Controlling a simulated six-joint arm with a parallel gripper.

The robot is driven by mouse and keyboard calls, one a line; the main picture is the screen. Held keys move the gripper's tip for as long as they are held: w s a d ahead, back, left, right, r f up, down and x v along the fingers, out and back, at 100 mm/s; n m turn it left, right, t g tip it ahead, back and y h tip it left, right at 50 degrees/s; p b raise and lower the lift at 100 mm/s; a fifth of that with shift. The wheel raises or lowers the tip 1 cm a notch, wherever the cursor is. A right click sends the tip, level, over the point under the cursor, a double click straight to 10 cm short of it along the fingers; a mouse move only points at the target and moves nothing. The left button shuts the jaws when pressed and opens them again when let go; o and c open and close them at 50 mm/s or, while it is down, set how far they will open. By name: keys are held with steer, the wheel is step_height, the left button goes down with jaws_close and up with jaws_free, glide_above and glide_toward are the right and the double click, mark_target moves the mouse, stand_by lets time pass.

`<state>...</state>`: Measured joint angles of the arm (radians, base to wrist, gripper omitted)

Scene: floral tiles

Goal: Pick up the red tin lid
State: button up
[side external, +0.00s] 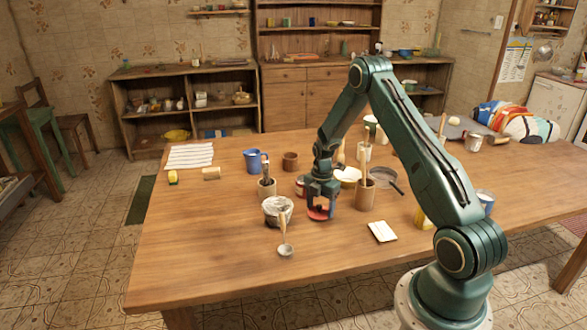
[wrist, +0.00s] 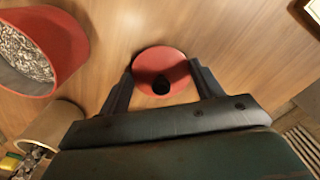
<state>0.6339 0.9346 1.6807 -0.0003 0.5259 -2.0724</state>
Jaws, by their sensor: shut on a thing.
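The red tin lid (side external: 317,214) is low over the wooden table, between the fingers of my gripper (side external: 321,205). In the wrist view the lid (wrist: 150,57) is a round red disc with a small black knob. The two dark fingers of my gripper (wrist: 160,72) lie against its left and right edges, shut on it. The fingers and the gripper body hide part of the lid in the side view. I cannot tell whether the lid touches the table.
A tub with crumpled grey contents (side external: 278,211) and a ladle (side external: 285,248) are left of my gripper. A brown utensil pot (side external: 365,197) stands close on the right. A white card (side external: 382,231) lies front right. The table's front left is clear.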

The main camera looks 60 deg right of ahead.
mark_target(320, 205)
step_height(320, 205, up, 20)
steer(key=shift+f, duration=0.25)
stand_by(0.3)
stand_by(0.6)
steer(key=w+d+f+m, duration=0.3)
steer(key=w+d+f, duration=0.3)
steer(key=w+d, duration=0.2)
steer(key=shift+w+d+f+m, duration=0.2)
steer(key=shift+w+f+m, duration=0.15)
steer(key=shift+w, duration=0.45)
steer(key=shift+f, duration=0.25)
steer(key=shift+f, duration=3)
steer(key=shift+f, duration=0.15)
stand_by(0.3)
